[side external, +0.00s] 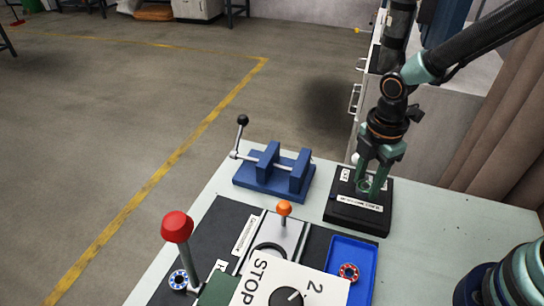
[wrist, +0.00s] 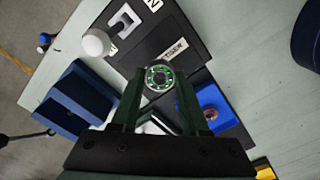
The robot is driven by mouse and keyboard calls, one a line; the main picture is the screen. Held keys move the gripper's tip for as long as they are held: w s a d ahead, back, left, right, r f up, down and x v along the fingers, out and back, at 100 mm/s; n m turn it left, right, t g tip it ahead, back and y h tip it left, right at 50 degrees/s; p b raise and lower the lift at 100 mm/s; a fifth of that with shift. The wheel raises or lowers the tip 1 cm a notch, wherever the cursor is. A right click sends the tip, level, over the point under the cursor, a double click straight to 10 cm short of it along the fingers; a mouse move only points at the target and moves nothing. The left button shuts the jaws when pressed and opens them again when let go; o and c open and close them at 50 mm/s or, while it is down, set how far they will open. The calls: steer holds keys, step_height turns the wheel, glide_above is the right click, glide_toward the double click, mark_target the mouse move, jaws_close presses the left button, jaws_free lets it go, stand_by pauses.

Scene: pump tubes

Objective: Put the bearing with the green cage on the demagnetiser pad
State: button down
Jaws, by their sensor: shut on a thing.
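The bearing with the green cage (wrist: 159,77) is between my gripper's fingertips in the wrist view, its face with the green ring showing. In the side external view it is a small, partly hidden ring (side external: 363,186). My gripper (side external: 370,190) points down and is shut on this bearing. The demagnetiser (side external: 358,222) is a black block with white labels, and it also shows in the wrist view (wrist: 187,28). My fingertips and the bearing are over its top, low and close to it. I cannot tell whether the bearing touches the pad.
A blue vise (side external: 275,170) stands left of the demagnetiser. A blue tray (side external: 348,250) in front holds a red-caged bearing (side external: 348,271). A blue-caged bearing (side external: 178,279) lies by a red-knobbed lever (side external: 177,226). An orange-knobbed lever (side external: 284,208) and a STOP card (side external: 290,285) are nearby.

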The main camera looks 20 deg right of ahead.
mark_target(366, 185)
steer(key=shift+f, duration=1.9)
steer(key=shift+f, duration=0.25)
steer(key=shift+c, duration=2)
jaws_free()
step_height(366, 185, up, 12)
steer(key=shift+r, duration=0.2)
steer(key=s+d+r+m+t, duration=0.2)
steer(key=d+r+m+t, duration=0.3)
steer(key=m, duration=1.3)
steer(key=shift+s+d+r+t, duration=0.3)
steer(key=shift+s+d+r, duration=0.1)
steer(key=shift+d+r, duration=1.9)
